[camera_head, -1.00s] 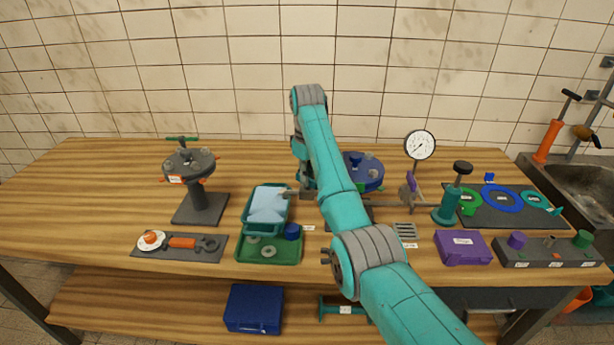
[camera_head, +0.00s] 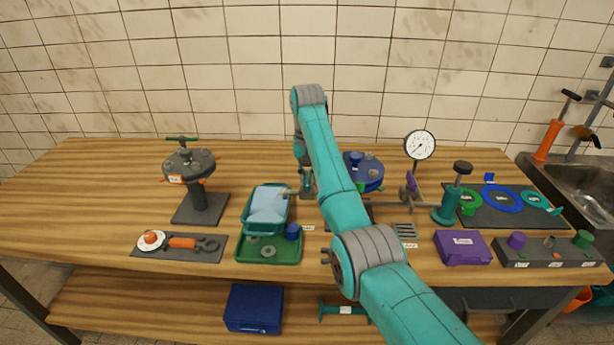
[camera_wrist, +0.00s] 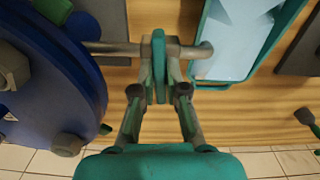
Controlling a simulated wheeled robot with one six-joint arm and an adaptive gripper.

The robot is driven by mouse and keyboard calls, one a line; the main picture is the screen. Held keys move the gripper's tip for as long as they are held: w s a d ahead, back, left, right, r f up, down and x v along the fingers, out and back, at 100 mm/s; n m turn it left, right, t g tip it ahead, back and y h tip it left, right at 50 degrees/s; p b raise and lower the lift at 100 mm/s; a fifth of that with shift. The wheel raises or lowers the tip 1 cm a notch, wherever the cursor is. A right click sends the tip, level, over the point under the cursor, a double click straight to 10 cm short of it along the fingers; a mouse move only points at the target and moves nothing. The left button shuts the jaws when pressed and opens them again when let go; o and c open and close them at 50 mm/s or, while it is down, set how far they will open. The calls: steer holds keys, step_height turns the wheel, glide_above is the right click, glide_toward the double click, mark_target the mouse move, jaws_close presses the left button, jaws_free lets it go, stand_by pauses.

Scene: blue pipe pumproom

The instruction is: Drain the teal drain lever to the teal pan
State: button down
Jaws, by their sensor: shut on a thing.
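The teal drain lever (camera_wrist: 159,65) stands at a grey drain pipe (camera_wrist: 110,48) beside the blue round vessel (camera_wrist: 45,85). My gripper (camera_wrist: 159,88) is shut on the lever, one finger on each side of it. The pipe's spout (camera_wrist: 204,50) reaches over the edge of the teal pan (camera_wrist: 283,34). Pale blue liquid (camera_wrist: 235,40) covers the pan's bottom. In the head view the pan (camera_head: 264,230) sits left of my wrist, partly above a green tray. My fingers and the lever are hard to make out there.
The green tray (camera_head: 285,252) holds a blue cap and grey rings. A grey stand with a round head (camera_head: 200,205) is at the left. A gauge (camera_head: 420,146), a purple box (camera_head: 463,246) and a dark mat with rings stand at the right. The bench's back left is clear.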

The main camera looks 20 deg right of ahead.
steer(key=shift+m, duration=0.5)
steer(key=c, duration=1.2)
jaws_free()
